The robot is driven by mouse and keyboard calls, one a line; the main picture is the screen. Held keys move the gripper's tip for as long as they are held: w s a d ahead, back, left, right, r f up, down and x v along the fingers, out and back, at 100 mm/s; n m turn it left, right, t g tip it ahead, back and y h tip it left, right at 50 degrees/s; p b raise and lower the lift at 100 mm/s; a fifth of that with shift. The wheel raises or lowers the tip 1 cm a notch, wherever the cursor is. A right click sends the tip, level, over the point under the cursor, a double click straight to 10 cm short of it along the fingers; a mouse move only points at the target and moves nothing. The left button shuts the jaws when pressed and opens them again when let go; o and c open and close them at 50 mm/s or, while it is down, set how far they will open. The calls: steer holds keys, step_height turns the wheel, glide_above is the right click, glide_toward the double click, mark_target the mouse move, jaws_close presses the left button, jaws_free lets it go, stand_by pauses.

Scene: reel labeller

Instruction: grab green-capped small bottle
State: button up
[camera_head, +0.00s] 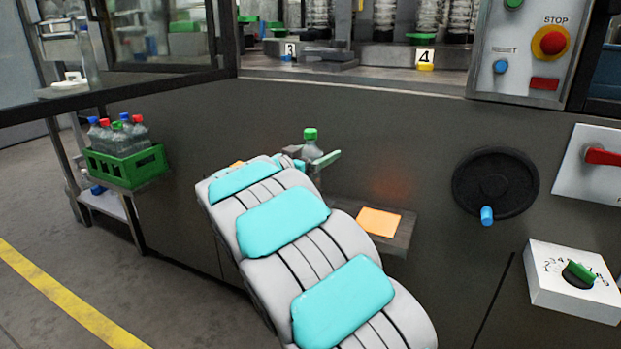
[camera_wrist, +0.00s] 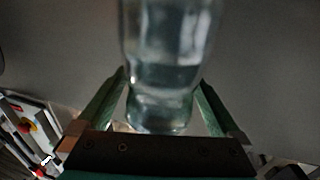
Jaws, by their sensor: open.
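A small clear bottle with a green cap (camera_head: 311,146) stands upright over the small ledge on the machine front, at the far end of my arm. Its body fills the middle of the wrist view (camera_wrist: 170,50); the cap is out of that view. My gripper (camera_head: 318,160) is open around the bottle's lower part. In the wrist view one green finger is on each side of the bottle (camera_wrist: 162,82), with a gap seeming to show at the right. The bottle's base is hidden by my arm in the head view.
A green crate (camera_head: 130,172) of several bottles with blue, red and green caps stands at left. The grey ledge (camera_head: 400,236) carries an orange pad (camera_head: 378,222). A black handwheel (camera_head: 495,178) and a white box with a knob (camera_head: 568,289) stick out at right.

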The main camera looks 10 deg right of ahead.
steer(key=shift+c, duration=0.4)
jaws_close()
stand_by(0.4)
